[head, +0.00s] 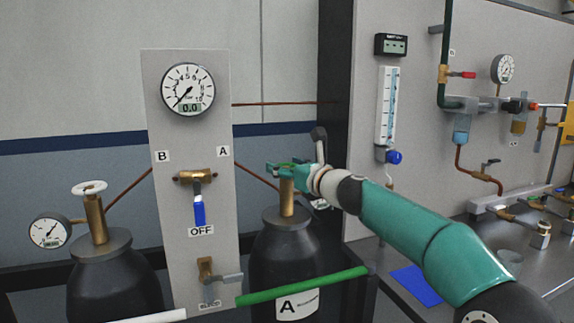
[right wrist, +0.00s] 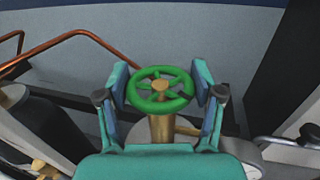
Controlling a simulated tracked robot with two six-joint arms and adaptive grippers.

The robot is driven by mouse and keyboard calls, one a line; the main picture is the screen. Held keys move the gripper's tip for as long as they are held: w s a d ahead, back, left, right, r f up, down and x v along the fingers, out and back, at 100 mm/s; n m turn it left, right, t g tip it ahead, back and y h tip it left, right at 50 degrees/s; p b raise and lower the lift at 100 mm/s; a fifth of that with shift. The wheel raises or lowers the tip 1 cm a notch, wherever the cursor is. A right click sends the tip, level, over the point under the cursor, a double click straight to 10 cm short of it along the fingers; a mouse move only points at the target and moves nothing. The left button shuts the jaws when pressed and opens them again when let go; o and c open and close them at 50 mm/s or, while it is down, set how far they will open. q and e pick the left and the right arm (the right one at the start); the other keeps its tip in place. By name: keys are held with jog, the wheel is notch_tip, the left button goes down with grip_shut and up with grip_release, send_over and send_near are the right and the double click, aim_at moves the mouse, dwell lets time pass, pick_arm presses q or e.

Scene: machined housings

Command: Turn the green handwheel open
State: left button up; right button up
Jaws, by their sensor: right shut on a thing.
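The green handwheel (right wrist: 160,88) sits on top of a brass valve stem (right wrist: 160,128). In the head view this brass stem (head: 287,198) rises from the black cylinder marked A (head: 280,245). My right gripper (right wrist: 161,82) has one finger on each side of the wheel and is shut on its rim. In the head view my right gripper (head: 280,169) reaches in from the right at the top of the stem and hides much of the wheel. My left gripper is not in view.
Left of cylinder A stands a grey panel (head: 160,120) with a gauge (head: 188,89) reading 0.0 and a blue-handled valve (head: 198,210) by an OFF label. A second cylinder (head: 105,275) with a white handwheel (head: 89,187) stands further left. A green rail (head: 305,286) crosses in front.

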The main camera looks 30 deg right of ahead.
jog(key=n+y+p, duration=0.1)
jog(key=y+p, duration=0.1)
jog(key=n+g+y+p, duration=0.1)
jog(key=n+y+p, duration=0.2)
jog(key=y+p, duration=0.1)
jog(key=y, duration=0.1)
jog(key=shift+d+r+g+p, duration=0.1)
jog(key=shift+r+g+p, duration=0.15)
jog(key=shift+g+p, duration=0.1)
jog(key=shift+f+n+g+y+p, duration=0.25)
jog(key=shift+n+y+p, duration=0.45)
jog(key=shift+n+p, duration=0.15)
jog(key=o, duration=1.2)
jog(key=shift+c, duration=0.2)
jog(key=v, duration=1.2)
